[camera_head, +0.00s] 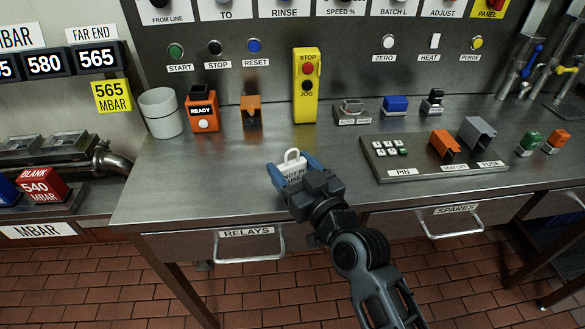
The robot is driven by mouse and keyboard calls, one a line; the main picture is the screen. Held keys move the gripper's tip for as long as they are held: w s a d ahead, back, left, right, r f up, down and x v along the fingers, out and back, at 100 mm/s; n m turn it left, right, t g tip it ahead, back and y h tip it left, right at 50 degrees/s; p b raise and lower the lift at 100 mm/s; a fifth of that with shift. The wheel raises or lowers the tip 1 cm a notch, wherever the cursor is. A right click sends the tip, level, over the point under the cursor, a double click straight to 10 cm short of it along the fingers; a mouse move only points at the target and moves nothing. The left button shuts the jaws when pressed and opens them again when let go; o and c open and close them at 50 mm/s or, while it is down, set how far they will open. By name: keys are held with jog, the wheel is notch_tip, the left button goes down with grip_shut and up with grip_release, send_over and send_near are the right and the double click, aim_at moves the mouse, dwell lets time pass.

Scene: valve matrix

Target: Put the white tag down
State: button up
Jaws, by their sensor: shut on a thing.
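The white tag (292,157) has a loop at its top and dark lettering, partly hidden by my gripper. My gripper (291,172), with blue fingers, is shut on the tag. It holds the tag over the front part of the steel bench (215,180), left of the keypad panel. I cannot tell whether the tag touches the bench top.
A yellow stop/jog box (306,88), an orange ready box (203,112) and a white cup (160,113) stand at the back. A keypad panel (385,171) lies right. The bench left of my gripper is clear. Drawer handles (248,256) stick out below.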

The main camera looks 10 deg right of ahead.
jog(key=o, duration=1)
jog(key=shift+r, duration=0.1)
jog(key=b+v, duration=0.2)
jog(key=v, duration=1)
